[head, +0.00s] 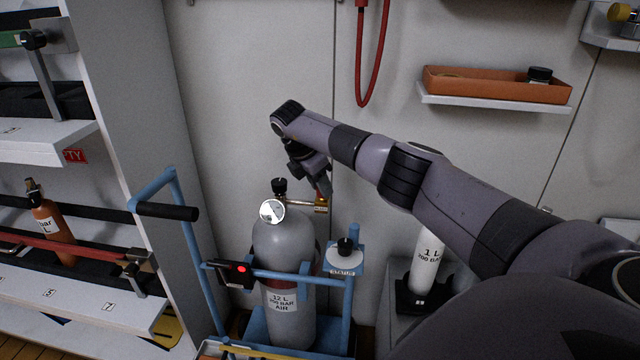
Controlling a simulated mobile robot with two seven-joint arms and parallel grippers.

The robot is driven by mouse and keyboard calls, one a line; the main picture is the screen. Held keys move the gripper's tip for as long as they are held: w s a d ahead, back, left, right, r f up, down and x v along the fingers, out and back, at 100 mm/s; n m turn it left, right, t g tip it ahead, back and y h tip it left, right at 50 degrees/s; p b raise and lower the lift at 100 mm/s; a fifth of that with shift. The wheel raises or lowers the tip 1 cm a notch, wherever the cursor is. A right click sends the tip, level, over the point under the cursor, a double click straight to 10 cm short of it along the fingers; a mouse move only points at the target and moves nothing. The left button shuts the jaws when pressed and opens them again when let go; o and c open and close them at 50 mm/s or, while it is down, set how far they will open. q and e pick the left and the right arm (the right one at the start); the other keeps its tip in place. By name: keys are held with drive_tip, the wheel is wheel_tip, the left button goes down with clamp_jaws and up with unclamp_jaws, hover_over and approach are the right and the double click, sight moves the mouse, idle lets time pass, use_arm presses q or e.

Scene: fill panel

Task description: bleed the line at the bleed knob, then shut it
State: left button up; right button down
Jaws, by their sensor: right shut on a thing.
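A grey 12 L air cylinder (286,260) stands upright in a blue trolley (174,181). It has a black valve knob (279,187) and a round white gauge (271,211) at its top. A brass fitting (306,203) runs from the valve to the right. My right gripper (322,188) points down at the fitting's right end. It is shut on a small part there, apparently the bleed knob, mostly hidden by the fingers. My left gripper is not in view.
A white 1 L cylinder (427,262) stands below my right arm. A red hose (368,70) hangs on the wall. An orange tray (490,86) sits on a shelf. Racks (60,140) fill the left.

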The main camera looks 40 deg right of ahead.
drive_tip(key=c, duration=0.8)
unclamp_jaws()
drive_tip(key=shift+r, duration=0.1)
drive_tip(key=v, duration=0.7)
drive_tip(key=shift+a, duration=0.1)
